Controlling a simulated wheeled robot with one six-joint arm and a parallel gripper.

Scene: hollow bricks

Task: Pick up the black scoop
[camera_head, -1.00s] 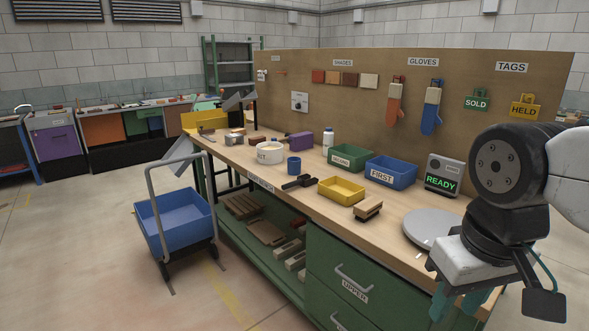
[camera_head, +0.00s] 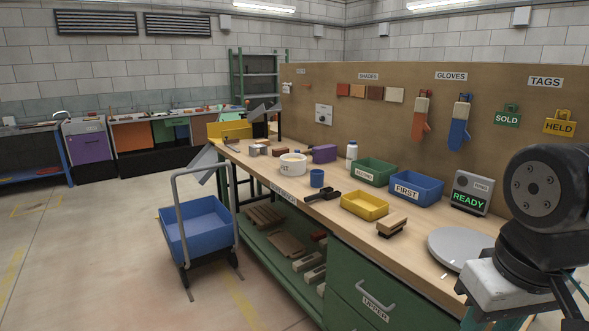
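A small black object with a handle (camera_head: 322,196), which looks like the black scoop, lies on the wooden workbench (camera_head: 290,179) near its front edge. It is between the blue cup (camera_head: 317,178) and the yellow bin (camera_head: 365,205). It is small in view, so its exact shape is hard to tell. My gripper (camera_head: 490,322) is at the lower right, mostly cut off by the bottom edge, with only bits of teal showing. It is well to the right of the black object and apart from it. Its opening cannot be seen.
The bench also holds a white tub (camera_head: 293,165), green bin (camera_head: 373,171), blue FIRST bin (camera_head: 415,187), wood-topped brush (camera_head: 392,224), grey disc (camera_head: 460,248) and READY box (camera_head: 470,194). A blue cart (camera_head: 198,230) stands left of the bench. Open floor lies at the left.

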